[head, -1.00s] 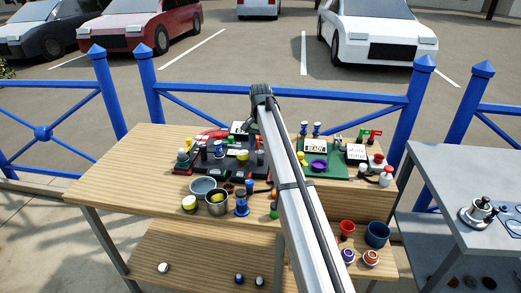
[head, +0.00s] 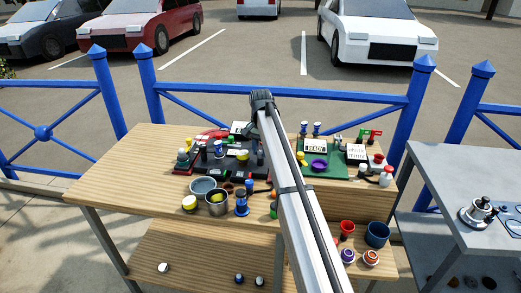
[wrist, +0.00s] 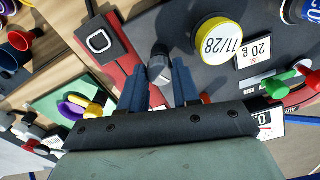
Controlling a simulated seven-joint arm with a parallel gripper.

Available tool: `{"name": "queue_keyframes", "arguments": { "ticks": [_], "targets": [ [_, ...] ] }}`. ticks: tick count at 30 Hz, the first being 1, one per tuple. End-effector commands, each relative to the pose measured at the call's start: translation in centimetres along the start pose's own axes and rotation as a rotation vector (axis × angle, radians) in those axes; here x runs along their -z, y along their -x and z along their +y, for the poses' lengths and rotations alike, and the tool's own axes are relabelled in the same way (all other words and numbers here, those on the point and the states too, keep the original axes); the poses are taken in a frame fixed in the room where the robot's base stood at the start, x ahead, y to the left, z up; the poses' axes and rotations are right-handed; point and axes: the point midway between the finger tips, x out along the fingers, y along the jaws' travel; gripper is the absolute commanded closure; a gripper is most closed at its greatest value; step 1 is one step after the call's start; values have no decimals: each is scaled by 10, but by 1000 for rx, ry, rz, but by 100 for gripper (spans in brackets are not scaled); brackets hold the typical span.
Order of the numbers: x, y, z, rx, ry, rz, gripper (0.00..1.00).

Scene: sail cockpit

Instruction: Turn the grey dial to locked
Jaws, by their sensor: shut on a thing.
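A grey dial (wrist: 160,69) with a darker top shows in the wrist view, between the two blue fingers of my gripper (wrist: 158,84). My gripper is shut on the dial. The fingers stand on its left and right sides. I cannot read any mark for the dial's position. In the head view, my arm's dark wrist is over the dark panel (head: 237,170) on the wooden table. The fingers and the dial cannot be made out there.
A black block with a white square (wrist: 99,41) is left. Bowls (head: 203,187) crowd the table front.

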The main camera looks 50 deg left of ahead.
Motion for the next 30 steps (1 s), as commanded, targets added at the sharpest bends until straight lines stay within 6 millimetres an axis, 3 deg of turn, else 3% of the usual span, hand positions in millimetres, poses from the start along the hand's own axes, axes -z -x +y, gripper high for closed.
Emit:
{"name": "queue_keyframes", "arguments": {
  "ticks": [5, 16, 30],
  "targets": [
    [0, 0, 0, 1, 0, 0, 99],
    [0, 0, 0, 1, 76, 0, 99],
    [0, 0, 0, 1, 470, 0, 99]
  ]
}}
